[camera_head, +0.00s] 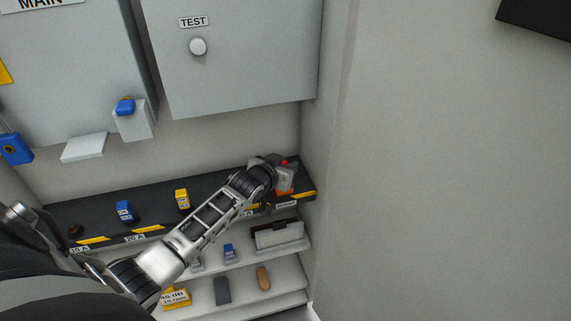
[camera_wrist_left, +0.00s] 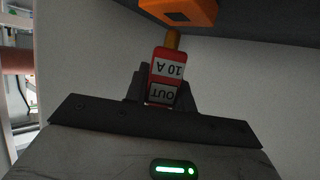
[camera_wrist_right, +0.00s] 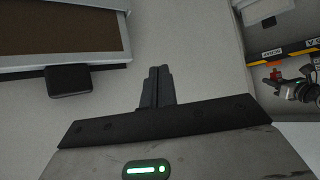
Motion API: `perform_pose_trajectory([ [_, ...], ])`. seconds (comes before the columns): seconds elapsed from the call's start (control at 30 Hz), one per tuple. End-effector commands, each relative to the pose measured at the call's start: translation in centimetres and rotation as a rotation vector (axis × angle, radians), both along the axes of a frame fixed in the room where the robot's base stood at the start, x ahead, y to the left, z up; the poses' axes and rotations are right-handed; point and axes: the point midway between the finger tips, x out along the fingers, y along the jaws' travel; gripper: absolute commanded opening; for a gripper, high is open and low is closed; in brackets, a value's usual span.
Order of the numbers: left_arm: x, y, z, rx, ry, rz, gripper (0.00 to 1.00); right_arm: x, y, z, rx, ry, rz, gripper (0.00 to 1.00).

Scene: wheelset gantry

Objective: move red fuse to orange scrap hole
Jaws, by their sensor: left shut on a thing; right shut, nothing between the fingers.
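The red fuse (camera_wrist_left: 164,72) is held between the fingers of my left gripper (camera_wrist_left: 163,92). Its label reads "10 A" and "OUT", upside down in the left wrist view, and its brass end points at the orange scrap hole (camera_wrist_left: 180,12). The brass end looks very close to the orange block; I cannot tell whether it touches. In the head view the left gripper (camera_head: 281,168) is at the right end of the dark shelf, just above the orange piece (camera_head: 285,191), with a bit of red showing. My right gripper (camera_wrist_right: 156,88) is shut and empty, facing a grey wall.
Blue (camera_head: 125,211) and yellow (camera_head: 182,199) fuses stand on the dark shelf (camera_head: 225,182). Lower pale shelves hold several small items. A grey TEST cabinet (camera_head: 240,60) hangs above. The side wall (camera_head: 330,200) closes the right of the shelf. A framed brown board (camera_wrist_right: 60,35) is near the right gripper.

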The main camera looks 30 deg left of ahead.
Motion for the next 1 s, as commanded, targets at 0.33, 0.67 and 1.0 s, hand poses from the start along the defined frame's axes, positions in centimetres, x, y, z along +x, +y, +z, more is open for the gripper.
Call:
perform_pose_trajectory([
  [0.33, 0.0, 0.0, -0.9, 0.000, -0.001, 0.000, 0.02, 0.0, 0.0, -0.7, 0.000, -0.001, 0.000, 0.00],
  [0.67, 0.0, 0.0, -1.8, 0.000, 0.000, 0.000, 0.02, 0.0, 0.0, -1.3, 0.000, -0.002, 0.000, 0.00],
  [1.0, 0.0, 0.0, -2.3, 0.000, -0.001, 0.000, 0.42, 0.1, 0.0, -1.7, 0.000, -0.002, 0.000, 0.00],
])
